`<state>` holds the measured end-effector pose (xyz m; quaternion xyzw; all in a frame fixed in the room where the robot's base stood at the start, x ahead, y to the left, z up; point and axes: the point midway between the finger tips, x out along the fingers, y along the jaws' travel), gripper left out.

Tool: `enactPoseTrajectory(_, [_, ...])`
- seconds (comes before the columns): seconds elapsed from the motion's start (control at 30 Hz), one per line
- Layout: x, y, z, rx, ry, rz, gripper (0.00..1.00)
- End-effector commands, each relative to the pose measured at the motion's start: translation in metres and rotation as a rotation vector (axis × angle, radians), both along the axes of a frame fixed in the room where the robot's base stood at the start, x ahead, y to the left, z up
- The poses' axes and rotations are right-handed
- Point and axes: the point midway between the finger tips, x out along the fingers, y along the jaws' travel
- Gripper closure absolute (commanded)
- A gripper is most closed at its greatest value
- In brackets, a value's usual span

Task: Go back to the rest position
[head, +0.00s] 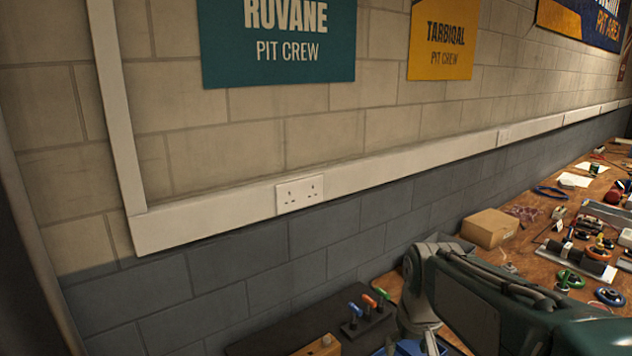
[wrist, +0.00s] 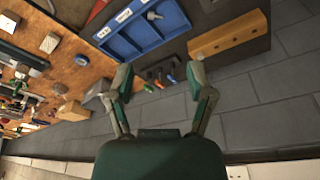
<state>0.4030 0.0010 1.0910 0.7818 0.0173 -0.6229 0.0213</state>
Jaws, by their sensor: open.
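My gripper (wrist: 161,90) shows in the wrist view with its two fingers spread apart and nothing between them. In that view it is in front of a dark surface that bears a small rack of coloured-handled tools (wrist: 164,75). In the head view my arm reaches in from the lower right, and the gripper's fingers are not clearly seen there.
A wooden workbench (head: 525,240) with a cardboard box (head: 489,228) and many parts runs along the wall at right. Coloured-handled tools (head: 369,302) stand on a dark surface. The wrist view shows a blue tray (wrist: 172,22) and a wooden block (wrist: 228,36). A double socket (head: 300,194) is on the wall.

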Motion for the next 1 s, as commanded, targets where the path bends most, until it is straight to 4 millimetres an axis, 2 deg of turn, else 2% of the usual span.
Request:
enactPoseTrajectory(0.1, [-0.024,0.000,0.010,0.002,-0.040,-0.007,0.31])
enactPoseTrajectory(0.33, [-0.067,0.000,0.021,0.005,-0.113,-0.021,0.31])
enactPoseTrajectory(0.7, [-0.131,0.000,0.020,0.014,-0.225,-0.043,0.31])
enactPoseTrajectory(0.83, [-0.146,0.000,0.016,0.017,-0.254,-0.049,0.31])
enactPoseTrajectory(1.0, [-0.153,0.000,0.014,0.019,-0.266,-0.052,0.31])
